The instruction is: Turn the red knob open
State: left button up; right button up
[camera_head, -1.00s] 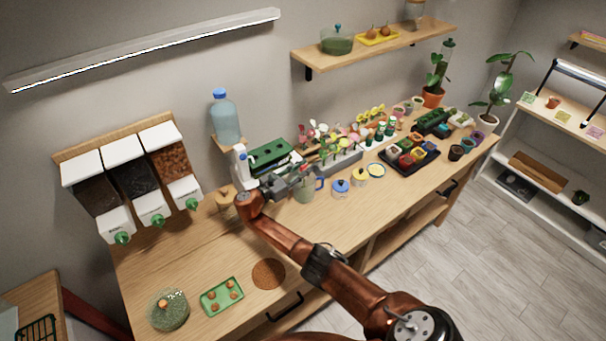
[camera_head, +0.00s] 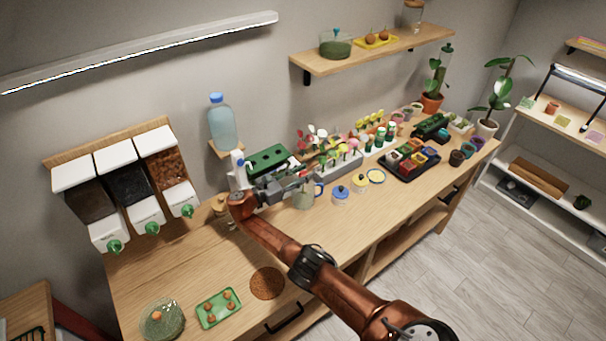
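I cannot make out a red knob for certain. A white dispenser (camera_head: 236,181) with a small blue part on top stands below the water bottle (camera_head: 222,127), behind my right wrist. My copper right arm comes in from the lower right and hides part of the bench. My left gripper is out of view.
Three wall dispensers with green knobs (camera_head: 152,228) hang at the left. A green tray (camera_head: 219,308), a glass bowl (camera_head: 163,319) and a brown round mat (camera_head: 267,283) lie at the front. Blue-lidded (camera_head: 341,195) and yellow-lidded jars (camera_head: 360,183) stand right of the mug.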

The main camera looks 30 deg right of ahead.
jog(key=shift+o, duration=1)
jog(key=shift+a, duration=0.2)
jog(key=a, duration=0.7)
jog(key=shift+s, duration=0.2)
jog(key=shift+a, duration=0.1)
